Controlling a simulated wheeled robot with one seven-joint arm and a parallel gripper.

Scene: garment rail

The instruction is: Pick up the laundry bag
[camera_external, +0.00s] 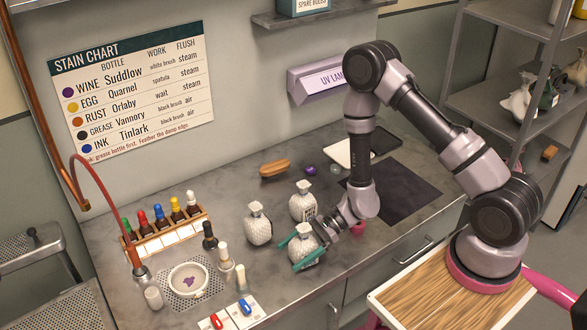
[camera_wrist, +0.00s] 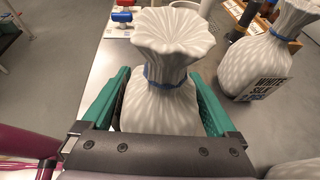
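Three white, textured bags with gathered necks stand on the counter in the external view. The front bag (camera_external: 306,243) is between the two teal fingers of my gripper (camera_external: 299,248). In the wrist view this bag (camera_wrist: 165,90) stands upright, with a flared top and a blue tie at its neck. My gripper (camera_wrist: 160,100) has its fingers wide apart, one on each side of the bag's body. I cannot tell whether they touch it. The other two bags, one behind (camera_external: 303,201) and one to the left (camera_external: 258,226), are apart from the fingers.
A rack of colored-cap bottles (camera_external: 165,236), a round dish (camera_external: 188,280) and a red and blue switch panel (camera_external: 238,315) lie to the left. A brush (camera_external: 275,168) and a dark mat (camera_external: 408,190) lie farther back. A second bag (camera_wrist: 262,65) shows a printed label in the wrist view.

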